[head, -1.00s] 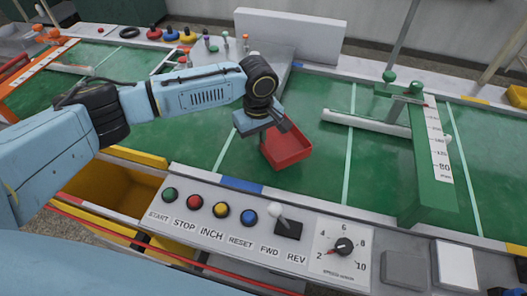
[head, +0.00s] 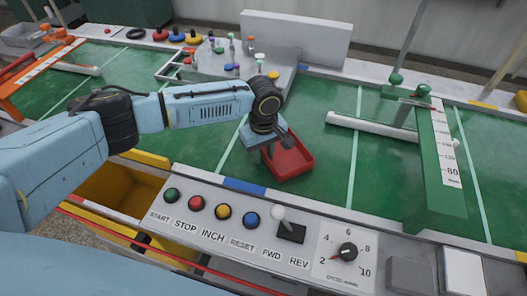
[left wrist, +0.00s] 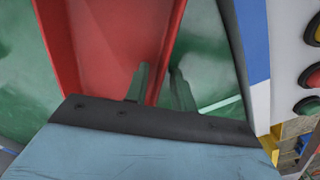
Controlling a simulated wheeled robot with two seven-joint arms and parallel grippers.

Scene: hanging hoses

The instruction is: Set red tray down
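The red tray (head: 293,163) is a shallow open box on the green belt, below and right of my left gripper in the head view. It looks level and appears to rest on the belt. My left gripper (head: 267,150) points down at the tray's left side. In the left wrist view the fingers (left wrist: 162,88) straddle one wall of the red tray (left wrist: 115,45), with a gap showing beside the wall, so they look open. The fingertips are mostly hidden in the head view. My right gripper is not in view.
The control panel (head: 215,235) with buttons, a lever and a dial lies in front of the belt. The green gauge frame (head: 440,175) and its white bar (head: 365,128) stand to the right. A grey plate (head: 240,70) with small coloured parts is behind. Green belt beside the tray is clear.

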